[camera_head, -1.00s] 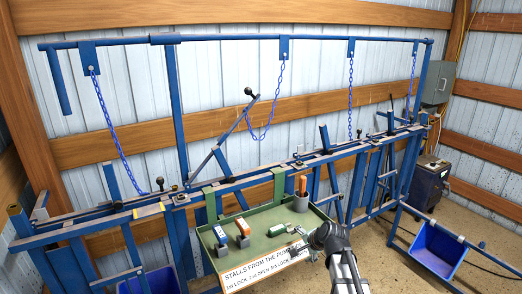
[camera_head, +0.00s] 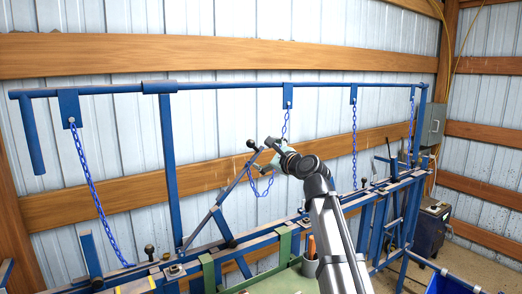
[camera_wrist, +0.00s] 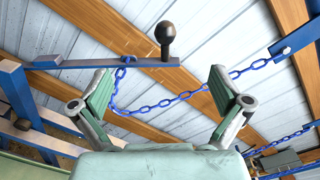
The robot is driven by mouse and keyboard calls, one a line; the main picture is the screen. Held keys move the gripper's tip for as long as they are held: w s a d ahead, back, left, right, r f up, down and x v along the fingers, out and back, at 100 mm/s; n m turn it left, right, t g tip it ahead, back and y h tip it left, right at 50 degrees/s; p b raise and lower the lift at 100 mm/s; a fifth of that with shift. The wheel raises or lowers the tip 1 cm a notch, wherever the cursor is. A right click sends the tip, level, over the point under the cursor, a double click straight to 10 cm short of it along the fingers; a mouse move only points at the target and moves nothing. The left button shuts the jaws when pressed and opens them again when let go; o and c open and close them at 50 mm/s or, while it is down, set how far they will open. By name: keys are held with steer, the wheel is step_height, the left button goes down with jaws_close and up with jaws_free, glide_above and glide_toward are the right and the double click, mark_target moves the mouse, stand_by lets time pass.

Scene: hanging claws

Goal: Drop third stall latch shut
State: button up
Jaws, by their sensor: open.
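One blue latch bar (camera_head: 222,192) stands tilted up from the rail, with a black ball knob (camera_head: 252,144) at its top end. In the wrist view the bar (camera_wrist: 115,63) and knob (camera_wrist: 167,34) lie just beyond my fingertips. A blue chain (camera_head: 284,126) hangs from the overhead pipe and loops to the bar; in the wrist view the chain (camera_wrist: 175,101) sags across the gap between my fingers. My gripper (camera_wrist: 160,88) is open and empty. In the head view my gripper (camera_head: 273,156) is right beside the raised bar's upper end; contact cannot be told.
Other knobs (camera_head: 149,250) sit low along the blue rail. More chains (camera_head: 354,145) hang from the overhead pipe (camera_head: 220,86) to the right and left. A green tray's bracket (camera_head: 285,243) is below my arm. A dark box (camera_head: 430,222) stands at the right.

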mark_target(253, 144)
steer(key=shift+r+b+x, duration=0.2)
steer(key=shift+b+x, duration=0.25)
steer(key=shift+x, duration=1.15)
steer(key=shift+r+b+x, duration=0.25)
steer(key=shift+b+x, duration=0.2)
steer(key=shift+x, duration=1.1)
steer(key=shift+r+b+x, duration=0.2)
steer(key=shift+b+x, duration=0.25)
steer(key=shift+x, duration=1.15)
steer(key=shift+s, duration=0.1)
steer(key=shift+c, duration=0.4)
